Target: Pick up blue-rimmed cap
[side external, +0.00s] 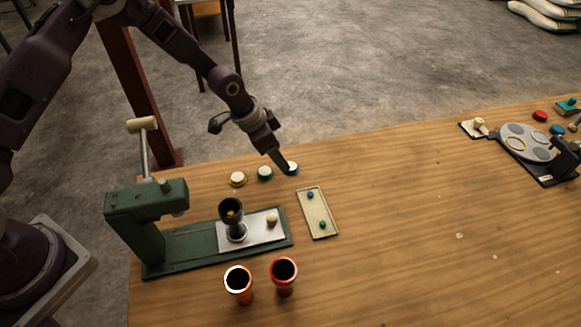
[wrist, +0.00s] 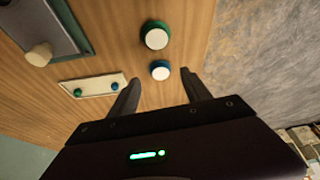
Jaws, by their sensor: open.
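The blue-rimmed cap (side external: 292,168) has a white top and lies on the wooden table at the end of a row of caps. It also shows in the wrist view (wrist: 160,70), where it sits between the lines of my two fingertips. My gripper (side external: 283,166) is open, pointing down at this cap, and partly covers it in the side external view. In the wrist view my gripper (wrist: 160,76) has its fingers spread with nothing held. I cannot tell how far the fingertips are above the table.
A green-rimmed cap (side external: 265,173) and a yellow-rimmed cap (side external: 238,179) lie to the left. A cream tray (side external: 330,231) with two small knobs, a green press (side external: 150,215) holding a dark goblet (side external: 232,211), and two red cups (side external: 284,276) stand nearer. The table's middle right is clear.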

